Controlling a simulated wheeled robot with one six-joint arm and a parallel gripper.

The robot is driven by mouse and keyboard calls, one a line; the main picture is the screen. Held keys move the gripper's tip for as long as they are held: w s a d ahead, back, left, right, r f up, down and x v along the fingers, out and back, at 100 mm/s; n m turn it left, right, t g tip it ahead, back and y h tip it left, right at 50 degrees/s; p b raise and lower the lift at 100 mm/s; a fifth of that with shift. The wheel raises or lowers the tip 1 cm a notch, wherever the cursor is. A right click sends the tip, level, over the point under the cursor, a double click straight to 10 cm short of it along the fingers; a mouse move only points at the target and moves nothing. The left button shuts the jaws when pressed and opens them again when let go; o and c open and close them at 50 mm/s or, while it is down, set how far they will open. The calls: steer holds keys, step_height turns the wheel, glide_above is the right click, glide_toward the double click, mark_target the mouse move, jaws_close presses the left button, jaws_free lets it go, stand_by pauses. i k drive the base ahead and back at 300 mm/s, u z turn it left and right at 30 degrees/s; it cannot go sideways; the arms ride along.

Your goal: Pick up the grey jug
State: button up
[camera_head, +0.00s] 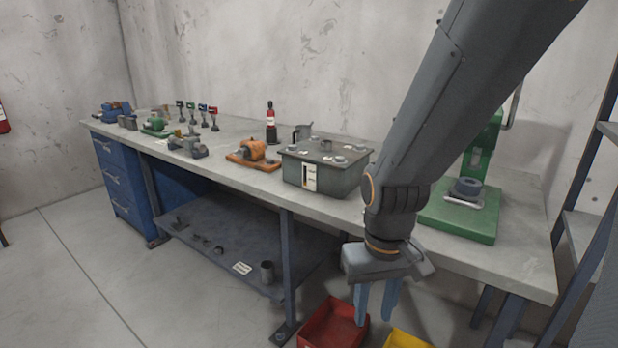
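A grey jug-like vessel (303,131) stands on the workbench near the wall, behind the grey-green box. The box partly hides its lower part. A grey cylindrical container (267,273) stands on the lower shelf; I cannot tell whether it has a handle. My gripper (377,304) hangs pointing down in front of the bench's front edge, below the bench top. Its two blue fingers are apart with nothing seen between them. It is well to the right of and nearer than the jug-like vessel.
The grey-green box (329,172) carries small metal parts on its lid. An orange device (253,153) and a dark bottle (271,125) stand to its left. A green press (462,208) stands at right. Red (333,326) and yellow (406,339) bins are below my gripper.

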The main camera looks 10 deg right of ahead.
mark_target(301, 133)
steer(key=u, duration=0.3)
steer(key=k, duration=0.35)
steer(key=u, duration=1)
steer(key=k, duration=1)
steer(key=u, duration=0.75)
steer(key=i, duration=1.3)
steer(key=z, duration=0.4)
steer(key=i, duration=1.65)
steer(key=z, duration=1.05)
steer(key=i, duration=0.95)
steer(key=z, duration=1)
